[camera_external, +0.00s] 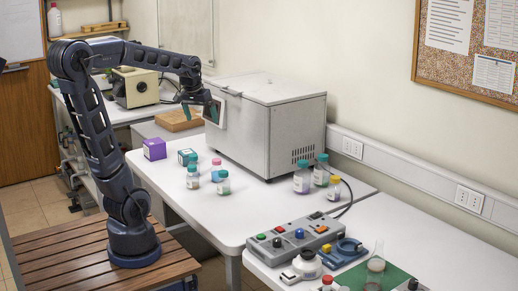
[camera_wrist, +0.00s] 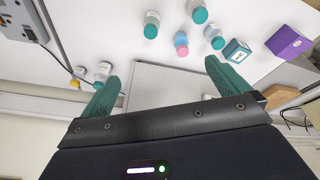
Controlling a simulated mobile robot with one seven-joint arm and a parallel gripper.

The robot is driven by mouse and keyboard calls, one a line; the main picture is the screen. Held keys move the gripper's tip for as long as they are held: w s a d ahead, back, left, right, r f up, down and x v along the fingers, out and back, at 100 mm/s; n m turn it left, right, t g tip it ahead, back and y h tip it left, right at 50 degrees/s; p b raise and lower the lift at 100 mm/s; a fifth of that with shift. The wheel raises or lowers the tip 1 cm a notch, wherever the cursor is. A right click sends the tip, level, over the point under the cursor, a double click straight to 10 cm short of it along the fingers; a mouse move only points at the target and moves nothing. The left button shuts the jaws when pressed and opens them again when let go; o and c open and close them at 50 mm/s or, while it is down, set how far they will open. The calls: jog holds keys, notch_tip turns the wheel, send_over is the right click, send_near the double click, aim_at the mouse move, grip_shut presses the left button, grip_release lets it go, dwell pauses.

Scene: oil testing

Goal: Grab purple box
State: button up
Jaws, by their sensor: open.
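The purple box (camera_external: 154,149) has a white label and stands at the left end of the white table (camera_external: 240,224). In the wrist view the purple box (camera_wrist: 288,43) is at the upper right, outside the jaws. My gripper (camera_external: 200,110) has teal fingers that are spread apart and empty. It hangs above table height, beside the front left of the grey metal appliance and up and to the right of the box. In the wrist view my gripper (camera_wrist: 160,80) has nothing between its fingers but the appliance's surface behind them.
A teal-and-white box (camera_external: 186,157) stands close to the right of the purple box. Several teal-capped bottles and a pink-capped one (camera_external: 216,167) stand nearby. The grey appliance (camera_external: 265,130) fills the table's back. A brown block (camera_external: 180,121) lies behind. The table's front middle is clear.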

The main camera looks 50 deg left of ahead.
jog(key=w+a+f+n+g, duration=0.15)
jog(key=w+a+n, duration=0.35)
jog(key=a, duration=0.9)
jog(key=n+g, duration=0.2)
jog(key=n, duration=0.5)
send_near(155, 149)
jog(key=shift+h, duration=0.4)
jog(key=a, duration=0.1)
jog(key=w+a, duration=0.1)
jog(key=a, duration=0.1)
jog(key=a+f, duration=0.1)
jog(key=a, duration=0.1)
jog(key=shift+w+a, duration=0.15)
jog(key=shift+a+f, duration=0.2)
jog(key=shift+f, duration=0.2)
jog(key=f, duration=1)
jog(key=shift+d, duration=0.25)
jog(key=shift+c, duration=0.2)
